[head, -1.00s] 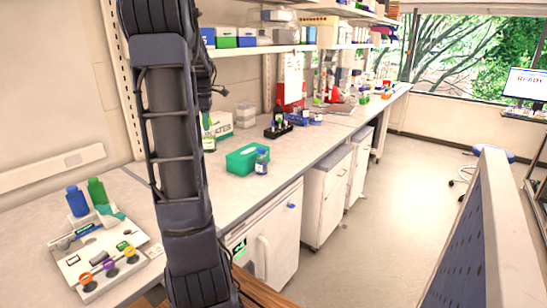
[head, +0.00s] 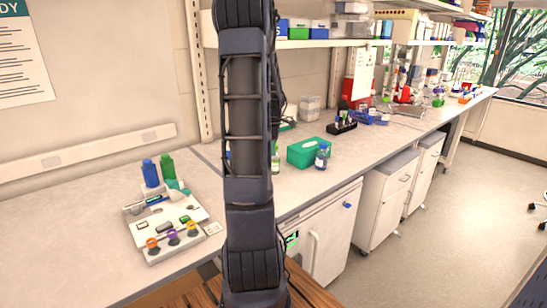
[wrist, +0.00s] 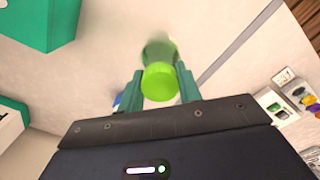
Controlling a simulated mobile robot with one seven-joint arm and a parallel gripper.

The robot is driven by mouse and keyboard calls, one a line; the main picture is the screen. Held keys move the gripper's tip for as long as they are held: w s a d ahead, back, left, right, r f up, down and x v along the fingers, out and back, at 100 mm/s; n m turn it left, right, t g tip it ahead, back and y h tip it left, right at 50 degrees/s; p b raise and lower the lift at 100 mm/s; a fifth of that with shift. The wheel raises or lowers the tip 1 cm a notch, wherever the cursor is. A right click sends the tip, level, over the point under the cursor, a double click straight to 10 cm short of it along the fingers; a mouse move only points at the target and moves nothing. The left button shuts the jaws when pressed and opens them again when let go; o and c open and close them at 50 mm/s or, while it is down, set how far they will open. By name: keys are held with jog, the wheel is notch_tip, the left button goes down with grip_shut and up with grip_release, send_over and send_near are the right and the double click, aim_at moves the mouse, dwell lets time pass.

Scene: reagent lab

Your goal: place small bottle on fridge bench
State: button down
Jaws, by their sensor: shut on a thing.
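The small bottle (wrist: 158,83) has a bright green cap and a clear body. In the wrist view it is between the two green fingers of my gripper (wrist: 160,72), which is shut on it. In the head view a sliver of the bottle (head: 275,160) shows just right of my arm, which hides my gripper. The fridge bench (head: 300,193) is the pale worktop above a white under-counter fridge (head: 330,240). The bottle is over this worktop; I cannot tell whether its base touches it.
A green box (head: 312,152) and a blue-capped bottle (head: 322,156) stand right of the held bottle. A pipette station (head: 165,225) with blue and green bottles is at left. A dark tube rack (head: 341,128) stands farther back. Bare worktop lies around the front.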

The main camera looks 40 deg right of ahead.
jog(key=shift+f, duration=2.2)
jog(key=c, duration=1)
grip_release()
jog(key=shift+f, duration=0.1)
jog(key=shift+o, duration=0.2)
